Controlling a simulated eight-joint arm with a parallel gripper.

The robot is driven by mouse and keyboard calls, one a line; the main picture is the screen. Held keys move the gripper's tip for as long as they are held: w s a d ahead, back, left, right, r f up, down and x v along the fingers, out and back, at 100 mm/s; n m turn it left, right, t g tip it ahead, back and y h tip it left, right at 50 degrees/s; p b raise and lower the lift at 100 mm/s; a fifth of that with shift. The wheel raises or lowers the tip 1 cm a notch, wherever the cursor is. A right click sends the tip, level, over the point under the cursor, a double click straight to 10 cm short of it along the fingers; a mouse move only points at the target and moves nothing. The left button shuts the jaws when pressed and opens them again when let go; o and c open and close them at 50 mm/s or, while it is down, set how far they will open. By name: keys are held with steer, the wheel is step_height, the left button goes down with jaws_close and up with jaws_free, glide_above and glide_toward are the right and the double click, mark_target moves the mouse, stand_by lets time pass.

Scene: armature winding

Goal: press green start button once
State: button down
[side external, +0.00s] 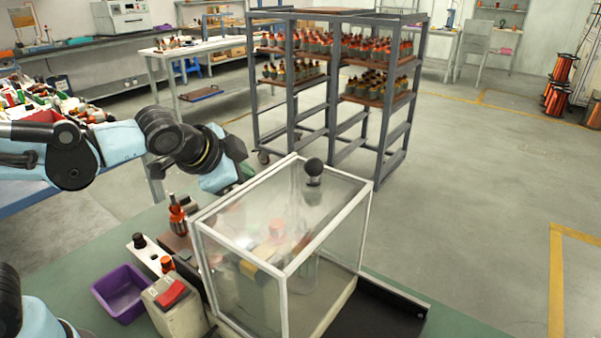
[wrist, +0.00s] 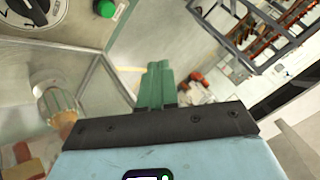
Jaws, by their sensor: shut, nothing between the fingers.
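The green button (wrist: 105,8) shows at the top edge of the wrist view, on a pale panel beside a round black-and-white dial (wrist: 35,14). I cannot make it out in the side external view. My gripper (wrist: 157,85) has its green fingers together with nothing between them. The fingertips are apart from the button in the picture. In the side external view my gripper (side external: 247,172) is beside the far upper-left edge of the clear cover (side external: 285,225), and the fingers show only in part.
The white-framed clear cover has a black knob (side external: 313,168) on top. A control box with a red switch (side external: 172,295), a purple bin (side external: 122,290) and an upright armature (side external: 178,219) stand left of it. A rack (side external: 335,90) of armatures stands behind.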

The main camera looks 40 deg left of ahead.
steer(key=shift+f, duration=4.3)
steer(key=shift+f, duration=0.2)
steer(key=shift+f, duration=0.25)
